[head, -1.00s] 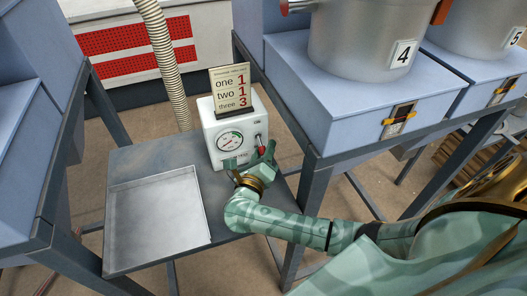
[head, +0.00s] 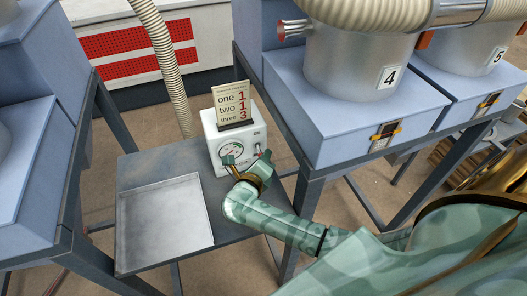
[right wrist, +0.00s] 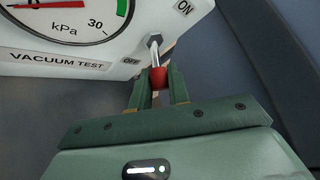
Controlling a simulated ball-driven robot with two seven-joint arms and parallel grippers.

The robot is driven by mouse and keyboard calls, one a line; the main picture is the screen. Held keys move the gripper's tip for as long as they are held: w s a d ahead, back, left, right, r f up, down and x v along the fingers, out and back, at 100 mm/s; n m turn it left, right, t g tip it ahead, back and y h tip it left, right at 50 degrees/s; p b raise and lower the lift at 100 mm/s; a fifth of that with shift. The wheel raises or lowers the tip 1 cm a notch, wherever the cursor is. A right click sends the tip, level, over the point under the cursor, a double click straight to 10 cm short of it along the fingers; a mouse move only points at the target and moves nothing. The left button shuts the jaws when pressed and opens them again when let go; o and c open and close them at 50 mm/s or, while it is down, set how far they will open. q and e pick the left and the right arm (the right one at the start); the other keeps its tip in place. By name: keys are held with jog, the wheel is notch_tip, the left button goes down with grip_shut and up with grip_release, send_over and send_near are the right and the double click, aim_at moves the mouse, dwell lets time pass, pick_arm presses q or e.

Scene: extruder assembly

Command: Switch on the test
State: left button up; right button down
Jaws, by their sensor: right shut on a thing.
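The white vacuum test box (head: 243,137) stands on the grey side table, with a round gauge (head: 231,152) on its front. In the right wrist view the box shows its "VACUUM TEST" label (right wrist: 60,62). A metal toggle switch with a red tip (right wrist: 158,77) sticks out between the "OFF" label (right wrist: 131,61) and the "ON" label (right wrist: 184,8). My right gripper (right wrist: 159,88) is shut on the red tip, one finger on each side. In the head view the right gripper (head: 248,166) is at the box's front lower right. My left gripper is not in view.
A shallow metal tray (head: 165,222) lies on the table (head: 150,165) left of the box. A sign with numbers (head: 232,104) stands on the box. Blue benches flank the table; the right one carries a metal vessel marked 4 (head: 350,62). A ribbed hose (head: 163,55) hangs behind.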

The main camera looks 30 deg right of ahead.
notch_tip(320, 180, up, 3)
jog(key=n+g+y+p, duration=0.2)
jog(key=g+p, duration=0.2)
jog(key=p, duration=0.5)
jog(key=shift+w+r, duration=0.1)
jog(key=shift+w+r+n+g+y+p, duration=0.2)
jog(key=shift+n+g+y+p, duration=0.35)
jog(key=shift+g+p, duration=0.7)
jog(key=c, duration=1.3)
grip_release()
jog(key=shift+f, duration=0.1)
